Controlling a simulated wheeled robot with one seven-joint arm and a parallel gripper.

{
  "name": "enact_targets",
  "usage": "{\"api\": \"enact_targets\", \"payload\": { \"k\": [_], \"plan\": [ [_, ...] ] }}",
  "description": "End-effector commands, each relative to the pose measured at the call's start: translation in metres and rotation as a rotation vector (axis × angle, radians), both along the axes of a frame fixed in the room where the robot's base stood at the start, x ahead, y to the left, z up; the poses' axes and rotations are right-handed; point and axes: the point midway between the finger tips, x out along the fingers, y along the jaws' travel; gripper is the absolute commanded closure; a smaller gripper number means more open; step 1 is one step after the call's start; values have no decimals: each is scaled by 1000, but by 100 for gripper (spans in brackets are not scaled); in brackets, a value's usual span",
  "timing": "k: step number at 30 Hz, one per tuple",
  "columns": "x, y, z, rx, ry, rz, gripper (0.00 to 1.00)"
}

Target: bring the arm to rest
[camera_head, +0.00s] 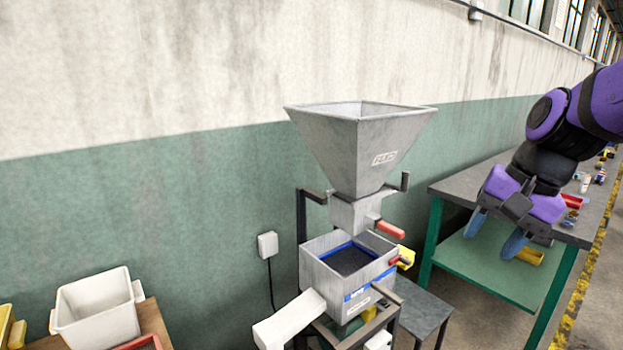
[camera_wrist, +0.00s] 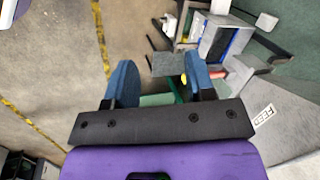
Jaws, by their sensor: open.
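My gripper (camera_head: 495,232) hangs from my purple and black arm at the right of the head view, in front of the green-framed workbench (camera_head: 435,222). Its two blue fingers are spread apart with nothing between them. In the wrist view my gripper (camera_wrist: 154,88) is also open and empty, with the floor and part of the machine beyond it. The fingers touch nothing that I can see.
A grey hopper (camera_head: 360,145) stands above a box-shaped machine (camera_head: 350,265) left of my gripper. A white bin (camera_head: 97,310) stands at the lower left. Small items lie on the workbench top. A yellow line (camera_head: 590,265) marks the floor at right.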

Motion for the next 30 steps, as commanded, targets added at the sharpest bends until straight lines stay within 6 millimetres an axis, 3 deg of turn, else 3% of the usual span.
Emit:
{"api": "enact_targets", "payload": {
  "k": [9, 15, 21, 30],
  "plan": [
    [-66, -17, 32, -241, -236, 290, 50],
    [-97, -29, 41, -368, -343, 430, 50],
    [-109, -35, 44, -426, -387, 489, 50],
    [-110, -36, 44, -432, -391, 495, 50]
  ]
}}
